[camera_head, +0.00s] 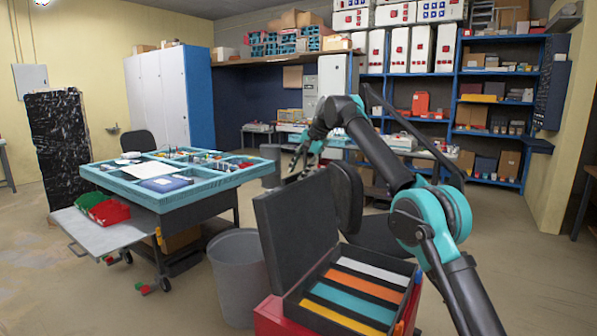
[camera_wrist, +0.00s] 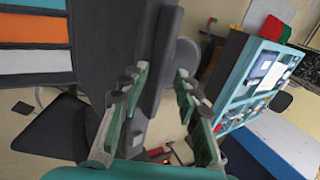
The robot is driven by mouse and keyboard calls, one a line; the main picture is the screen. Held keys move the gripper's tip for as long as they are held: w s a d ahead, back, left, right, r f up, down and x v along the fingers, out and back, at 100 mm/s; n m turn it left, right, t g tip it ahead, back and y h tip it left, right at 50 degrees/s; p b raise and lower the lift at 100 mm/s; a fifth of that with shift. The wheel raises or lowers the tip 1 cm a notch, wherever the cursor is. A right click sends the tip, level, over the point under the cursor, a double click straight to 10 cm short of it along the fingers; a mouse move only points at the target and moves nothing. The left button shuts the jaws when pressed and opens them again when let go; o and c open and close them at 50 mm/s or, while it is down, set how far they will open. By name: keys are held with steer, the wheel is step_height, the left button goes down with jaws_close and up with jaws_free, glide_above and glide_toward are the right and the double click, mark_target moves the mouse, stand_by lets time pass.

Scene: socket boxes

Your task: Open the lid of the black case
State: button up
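The black case (camera_head: 334,316) sits on a red surface at the lower middle of the head view. Its lid (camera_head: 297,228) stands raised, roughly upright, at the left side of the case. Orange, teal, yellow and white strips show inside. The orange strip (camera_wrist: 35,29) also shows at the upper left of the wrist view. My gripper (camera_head: 303,160) is above and behind the raised lid in the head view. In the wrist view its two fingers (camera_wrist: 160,78) are spread with nothing gripped between them. Whether a finger touches the lid cannot be told.
A red stand (camera_head: 272,318) bears the case. A grey bin (camera_head: 238,280) stands left of it. A teal-topped workbench (camera_head: 150,200) with small parts and red and green trays is further left. Blue shelves (camera_head: 457,105) line the back wall. Floor between bench and shelves is partly clear.

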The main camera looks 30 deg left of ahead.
steer(key=shift+v, duration=1.65)
steer(key=d, duration=1.2)
steer(key=shift+s, duration=0.45)
steer(key=shift+f, duration=0.15)
